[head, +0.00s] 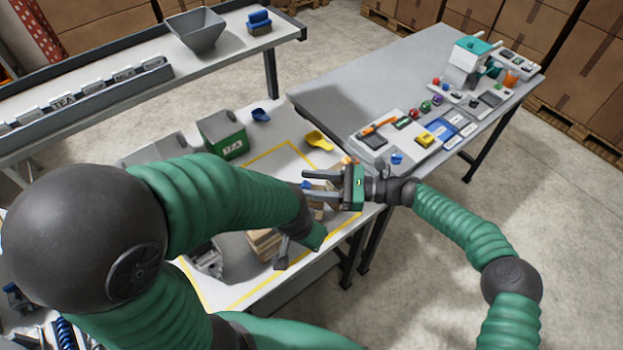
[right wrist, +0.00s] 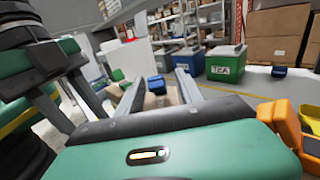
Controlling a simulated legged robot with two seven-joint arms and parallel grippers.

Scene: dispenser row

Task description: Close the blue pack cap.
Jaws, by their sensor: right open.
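The blue pack cap (right wrist: 157,84) shows in the right wrist view on top of a brown pack (right wrist: 160,101), between and beyond my right gripper's fingers. In the head view a bit of blue (head: 305,184) shows by those fingers, and a brown pack (head: 317,213) is partly hidden below them. Whether the cap is fully seated cannot be told. My right gripper (head: 306,185) is open, its fingers pointing left over the table; they also show in the right wrist view (right wrist: 158,88). My left gripper (head: 282,252) points down beside brown blocks (head: 263,244); its jaws are unclear.
A green TEA bin (head: 222,135), a blue scoop (head: 261,115) and a yellow scoop (head: 319,140) stand behind on the table. An orange object (right wrist: 280,122) is close on the right in the right wrist view. A second table (head: 340,92) with small parts stands at right.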

